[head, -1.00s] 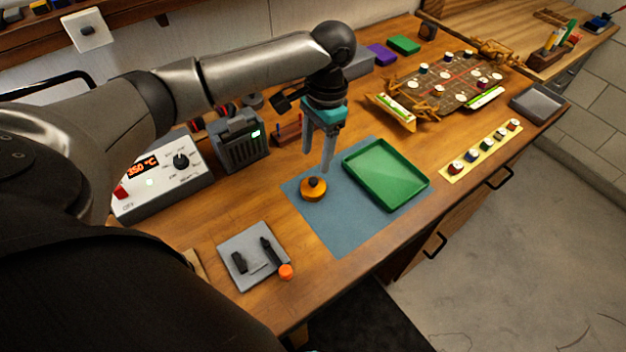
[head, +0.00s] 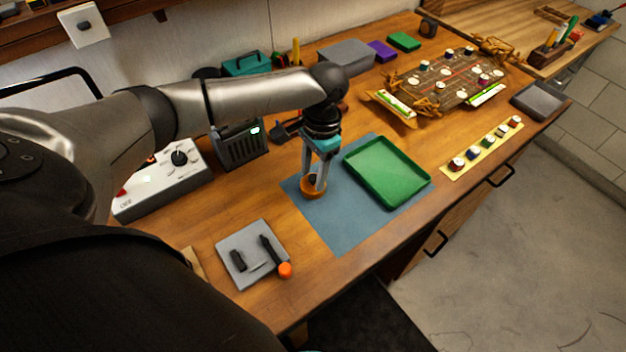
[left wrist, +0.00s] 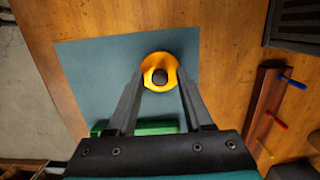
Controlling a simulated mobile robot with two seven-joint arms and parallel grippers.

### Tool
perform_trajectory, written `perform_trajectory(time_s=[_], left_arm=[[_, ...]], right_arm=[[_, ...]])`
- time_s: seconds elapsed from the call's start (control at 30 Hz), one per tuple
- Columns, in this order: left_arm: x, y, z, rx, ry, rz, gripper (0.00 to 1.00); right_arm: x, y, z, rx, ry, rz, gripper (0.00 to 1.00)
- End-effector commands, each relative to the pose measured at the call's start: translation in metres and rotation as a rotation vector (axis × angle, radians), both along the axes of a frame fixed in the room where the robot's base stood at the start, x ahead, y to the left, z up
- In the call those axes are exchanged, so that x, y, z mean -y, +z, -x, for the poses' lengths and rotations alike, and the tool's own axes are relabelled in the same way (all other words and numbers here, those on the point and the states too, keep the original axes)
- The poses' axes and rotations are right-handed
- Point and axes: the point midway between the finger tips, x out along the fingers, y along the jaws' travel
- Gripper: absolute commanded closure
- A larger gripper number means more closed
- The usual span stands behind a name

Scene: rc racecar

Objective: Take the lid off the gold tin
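The gold tin (head: 311,195) stands upright on the blue mat (head: 343,229), left of the green tray. Its dark round knob (left wrist: 159,77) shows on top in the left wrist view, where the tin (left wrist: 160,60) has a yellow-orange rim. My left gripper (head: 313,188) points down over the tin. Whether a fingertip touches the lid I cannot tell. My right gripper is not in view.
The green tray (head: 423,184) lies close to the right of the tin. A grey plate with small tools (head: 227,247) sits near the front edge. The white control box (head: 165,187) and a dark grey device (head: 237,150) stand behind to the left.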

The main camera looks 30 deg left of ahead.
Motion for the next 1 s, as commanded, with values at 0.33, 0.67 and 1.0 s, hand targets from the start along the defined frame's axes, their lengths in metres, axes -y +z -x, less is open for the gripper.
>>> perform_trajectory(time_s=[0.33,0.67,1.0], left_arm=[[0.0003,0.0004,-0.0002,0.001,0.0,0.0,0.89],[0.0002,0.0005,-0.0002,0.001,0.0,0.0,1.0],[0.0001,0.0046,-0.0005,0.002,0.0,0.001,1.0]], right_arm=[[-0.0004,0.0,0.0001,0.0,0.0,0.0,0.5],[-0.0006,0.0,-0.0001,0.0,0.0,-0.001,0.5],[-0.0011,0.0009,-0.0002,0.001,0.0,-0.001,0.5]])
